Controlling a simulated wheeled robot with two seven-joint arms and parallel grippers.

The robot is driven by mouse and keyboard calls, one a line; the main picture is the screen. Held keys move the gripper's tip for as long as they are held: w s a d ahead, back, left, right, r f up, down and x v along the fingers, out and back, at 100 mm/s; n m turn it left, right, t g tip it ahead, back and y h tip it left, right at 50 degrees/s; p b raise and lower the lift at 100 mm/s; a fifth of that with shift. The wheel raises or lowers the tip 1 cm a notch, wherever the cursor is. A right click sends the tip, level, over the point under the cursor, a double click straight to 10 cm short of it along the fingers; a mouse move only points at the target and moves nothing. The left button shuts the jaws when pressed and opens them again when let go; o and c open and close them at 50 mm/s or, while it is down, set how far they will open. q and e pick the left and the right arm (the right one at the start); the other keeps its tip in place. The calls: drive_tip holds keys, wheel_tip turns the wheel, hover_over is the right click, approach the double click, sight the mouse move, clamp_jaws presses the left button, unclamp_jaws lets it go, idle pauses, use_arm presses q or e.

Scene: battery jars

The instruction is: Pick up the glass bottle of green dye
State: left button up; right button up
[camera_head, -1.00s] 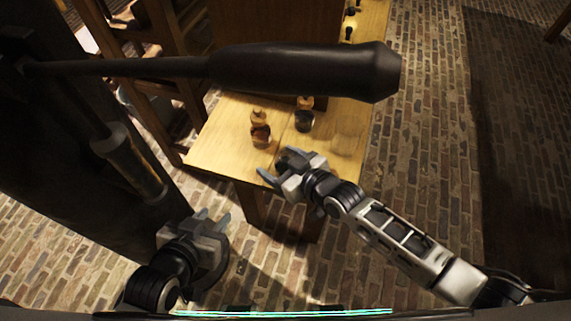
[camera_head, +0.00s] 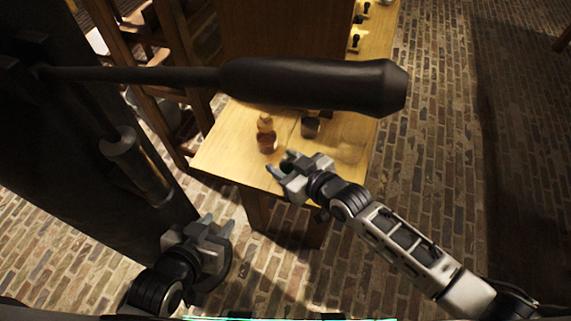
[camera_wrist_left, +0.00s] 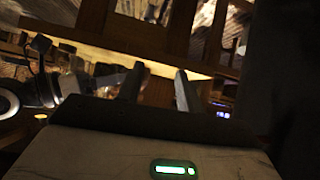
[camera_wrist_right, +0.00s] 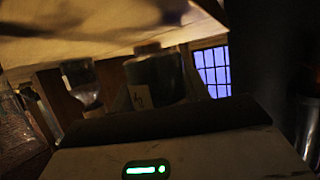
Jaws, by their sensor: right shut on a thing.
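My right gripper (camera_head: 281,164) is at the near edge of the wooden table. In the right wrist view a dark glass jar (camera_wrist_right: 155,75) with a pale label sits between its fingers, and the gripper is shut on it. The picture is too dark to tell whether its content is green. In the head view a red-brown bottle with a tan stopper (camera_head: 267,141) and a dark jar (camera_head: 311,127) stand on the table beyond this gripper. My left gripper (camera_head: 218,227) is open and empty, low and left of the table, away from the bottles.
The table top (camera_head: 225,150) is bare left of the bottles. A thick dark bar (camera_head: 310,85) crosses the head view above it. A tall wooden panel (camera_head: 270,30) stands behind. Small dark items (camera_head: 355,42) lie at the far right. Brick floor is open to the right.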

drive_tip(key=s+d+r, duration=0.1)
drive_tip(key=r, duration=0.1)
drive_tip(key=s+r+p, duration=0.1)
drive_tip(key=s+r, duration=0.1)
drive_tip(key=s+d+r, duration=0.1)
drive_tip(key=r, duration=0.2)
drive_tip(key=shift+s+d+p, duration=0.2)
drive_tip(key=shift+d+p, duration=0.15)
approach(289, 158)
drive_tip(key=shift+s+d+r, duration=0.1)
drive_tip(key=shift+s+r, duration=0.15)
drive_tip(key=shift+s, duration=0.45)
drive_tip(key=shift+s+r, duration=0.25)
drive_tip(key=shift+s, duration=0.45)
